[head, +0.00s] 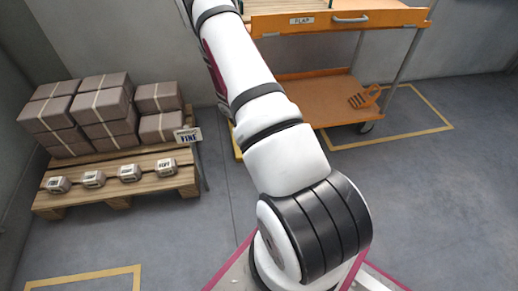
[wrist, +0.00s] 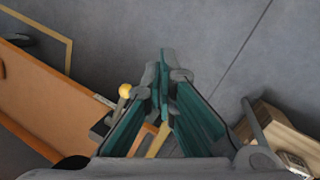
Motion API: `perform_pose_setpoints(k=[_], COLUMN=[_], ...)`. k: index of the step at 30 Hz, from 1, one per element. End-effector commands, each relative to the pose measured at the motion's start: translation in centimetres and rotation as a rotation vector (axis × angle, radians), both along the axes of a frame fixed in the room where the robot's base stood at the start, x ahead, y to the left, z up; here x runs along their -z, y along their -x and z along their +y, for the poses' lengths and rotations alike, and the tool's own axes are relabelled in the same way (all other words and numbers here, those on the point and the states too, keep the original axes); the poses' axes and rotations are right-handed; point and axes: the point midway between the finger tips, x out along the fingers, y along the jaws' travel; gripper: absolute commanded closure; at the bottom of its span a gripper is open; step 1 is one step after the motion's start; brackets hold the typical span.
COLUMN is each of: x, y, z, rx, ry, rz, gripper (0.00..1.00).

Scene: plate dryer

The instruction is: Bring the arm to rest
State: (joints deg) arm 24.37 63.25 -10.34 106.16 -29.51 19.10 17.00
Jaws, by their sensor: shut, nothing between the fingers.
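My gripper (wrist: 166,72) shows in the wrist view with its two green-padded fingers closed together at the tips. Nothing is held between them. It hangs in the air, pointing down toward the grey floor, between the orange cart (wrist: 45,100) and the wooden pallet (wrist: 280,130). In the head view my arm stretches up and away past the top edge, so my gripper is hidden there.
The orange cart (head: 320,95) with a handle and a "FLAP" label stands at the upper right. A pallet (head: 120,165) at the left bears stacked brown boxes (head: 105,110) and several small labelled blocks (head: 93,179). A yellow knob (wrist: 125,90) is close left of my fingers in the wrist view. Floor at right is clear.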

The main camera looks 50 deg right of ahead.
Motion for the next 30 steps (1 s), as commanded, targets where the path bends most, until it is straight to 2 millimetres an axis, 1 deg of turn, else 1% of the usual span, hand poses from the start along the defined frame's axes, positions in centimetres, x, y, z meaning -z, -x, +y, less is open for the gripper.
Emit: perform_pose_setpoints(k=[13, 15, 17, 20, 21, 23, 24, 26, 27, 29, 30], x=[-0.1, -0.7, -1.8, -5.2, -6.9, -9.8, -11.6, -14.3, -16.1, -18.7, -20.3], y=[0.0, -0.3, -0.8, -1.9, -2.4, -3.0, -3.3, -3.6, -3.7, -3.8, -3.6], z=[0.0, 0.1, 0.3, 1.1, 1.6, 2.5, 3.2, 4.2, 5.0, 6.2, 7.1], rx=[0.000, -0.001, 0.001, 0.002, 0.001, 0.003, 0.003, 0.004, 0.002, 0.001, -0.001], ry=[0.000, 0.003, 0.006, 0.012, 0.013, 0.015, 0.016, 0.014, 0.012, 0.008, 0.004], rz=[-0.001, -0.004, -0.009, -0.023, -0.031, -0.042, -0.049, -0.058, -0.065, -0.075, -0.080], gripper=[1.00, 1.00, 1.00, 1.00, 1.00, 1.00, 1.00, 1.00, 1.00, 1.00, 1.00])
